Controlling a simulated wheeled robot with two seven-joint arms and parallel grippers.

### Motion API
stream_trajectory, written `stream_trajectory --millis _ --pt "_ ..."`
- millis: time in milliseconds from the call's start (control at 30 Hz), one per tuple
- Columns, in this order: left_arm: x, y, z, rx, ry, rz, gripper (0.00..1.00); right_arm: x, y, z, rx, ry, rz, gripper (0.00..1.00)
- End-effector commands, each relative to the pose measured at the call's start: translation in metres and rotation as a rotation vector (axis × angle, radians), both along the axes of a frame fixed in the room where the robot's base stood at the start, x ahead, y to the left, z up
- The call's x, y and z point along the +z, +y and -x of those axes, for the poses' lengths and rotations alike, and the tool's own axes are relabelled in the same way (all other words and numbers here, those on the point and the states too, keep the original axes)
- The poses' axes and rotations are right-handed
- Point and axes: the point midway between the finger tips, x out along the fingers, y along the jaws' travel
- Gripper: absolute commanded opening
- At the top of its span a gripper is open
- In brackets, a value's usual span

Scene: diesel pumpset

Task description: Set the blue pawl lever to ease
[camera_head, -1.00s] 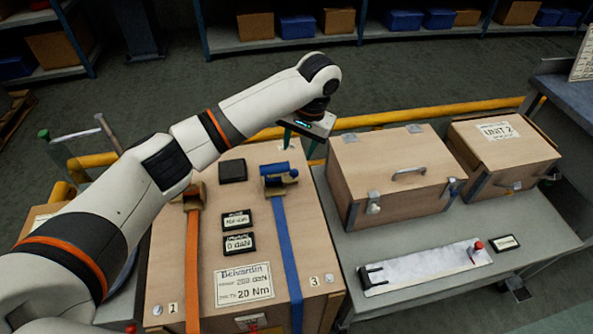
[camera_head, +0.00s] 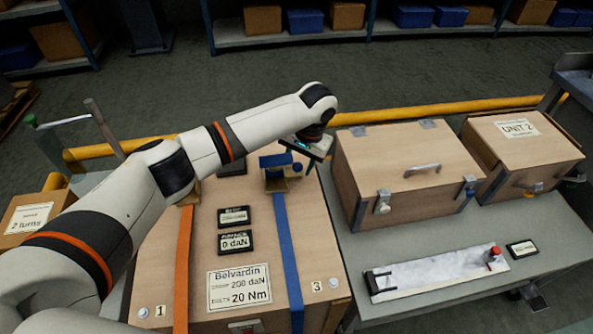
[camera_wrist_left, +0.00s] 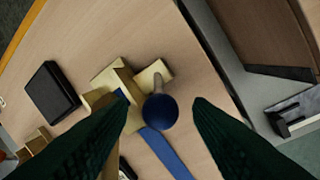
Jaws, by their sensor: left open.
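The blue pawl lever (camera_head: 275,160) sits on a brass-coloured ratchet at the far end of the blue strap (camera_head: 285,230), on top of the wooden crate (camera_head: 180,285). In the left wrist view its round blue knob (camera_wrist_left: 160,112) lies between the two dark green fingers of my left gripper (camera_wrist_left: 160,135). The gripper is open, with a gap on both sides of the knob. In the head view my left gripper (camera_head: 304,150) is close beside the lever, on its right, its fingers partly hidden. My right gripper is not in view.
An orange strap (camera_head: 184,260) runs along the crate's left side. Small black displays (camera_head: 235,242) and a label plate (camera_head: 239,287) lie between the straps. Closed wooden boxes (camera_head: 395,172) stand on the grey bench (camera_head: 420,240) at right. A yellow rail (camera_head: 430,110) passes behind.

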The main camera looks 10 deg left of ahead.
Motion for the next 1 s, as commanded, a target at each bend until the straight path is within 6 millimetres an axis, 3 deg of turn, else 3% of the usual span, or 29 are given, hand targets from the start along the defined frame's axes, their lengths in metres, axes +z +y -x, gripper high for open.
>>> stream_trajectory --millis 233,633,900,1000 --pt "-0.034 0.006 -0.001 0.001 0.001 -0.001 0.46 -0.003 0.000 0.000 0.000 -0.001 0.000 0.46" --pt "-0.040 0.007 -0.001 0.000 0.000 0.000 0.46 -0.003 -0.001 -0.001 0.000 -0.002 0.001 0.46" --pt "-0.040 0.007 -0.001 0.000 -0.001 0.000 0.02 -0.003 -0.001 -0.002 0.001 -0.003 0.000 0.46" --pt "-0.040 0.007 -0.001 0.000 -0.001 0.000 0.00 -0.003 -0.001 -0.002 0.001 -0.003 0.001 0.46"
